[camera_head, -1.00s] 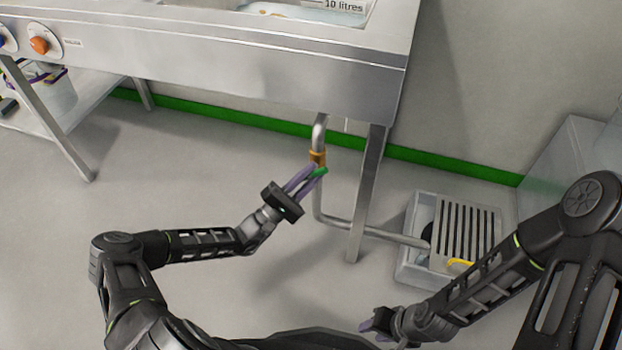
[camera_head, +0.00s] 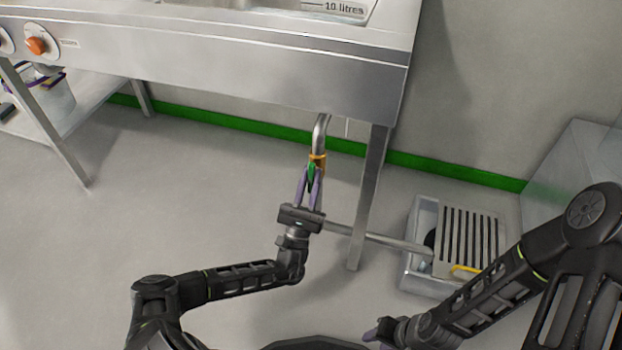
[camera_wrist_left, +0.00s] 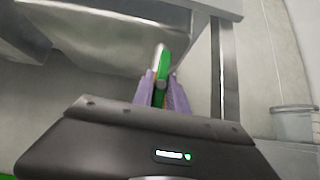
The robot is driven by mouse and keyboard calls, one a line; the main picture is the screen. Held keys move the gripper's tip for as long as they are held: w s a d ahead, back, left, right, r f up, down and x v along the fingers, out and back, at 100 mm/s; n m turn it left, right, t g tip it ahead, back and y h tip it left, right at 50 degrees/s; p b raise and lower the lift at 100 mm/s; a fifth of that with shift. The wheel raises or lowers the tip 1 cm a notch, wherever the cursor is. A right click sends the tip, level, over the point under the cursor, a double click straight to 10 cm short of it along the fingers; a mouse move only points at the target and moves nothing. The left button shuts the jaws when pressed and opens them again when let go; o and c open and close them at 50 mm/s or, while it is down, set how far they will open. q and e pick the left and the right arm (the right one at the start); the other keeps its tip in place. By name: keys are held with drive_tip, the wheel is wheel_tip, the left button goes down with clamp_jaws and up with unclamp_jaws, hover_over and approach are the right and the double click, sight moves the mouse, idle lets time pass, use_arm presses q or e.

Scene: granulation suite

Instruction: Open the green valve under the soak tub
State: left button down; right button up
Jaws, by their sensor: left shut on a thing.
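The green valve handle (camera_head: 311,171) sits at an orange-brass valve body (camera_head: 318,159) on the steel drain pipe (camera_head: 320,132) below the soak tub (camera_head: 290,10). My left gripper (camera_head: 311,180) is shut on the green handle, with one purple finger on each side. The handle now lies roughly in line with the pipe. In the left wrist view the green handle (camera_wrist_left: 161,66) stands upright between the purple fingers (camera_wrist_left: 162,92). My right gripper (camera_head: 374,335) is low in the head view, away from the valve, and its jaw opening is unclear.
The steel bench leg (camera_head: 367,200) stands just right of the valve. The pipe runs right to a floor drain with a slatted grate (camera_head: 468,235) and a yellow handle. An orange knob (camera_head: 37,46) is on the bench front at left. Floor left of the valve is clear.

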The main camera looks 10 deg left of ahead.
sight(310, 183)
use_arm(q)
drive_tip(key=shift+n+y, duration=0.5)
drive_tip(key=shift+n, duration=0.1)
drive_tip(key=c, duration=1.4)
unclamp_jaws()
drive_tip(key=b+v, duration=0.1)
drive_tip(key=v, duration=0.6)
drive_tip(key=shift+w+f, duration=0.15)
drive_tip(key=shift+s+f+b, duration=0.2)
drive_tip(key=shift+s+b, duration=0.1)
drive_tip(key=shift+s, duration=0.1)
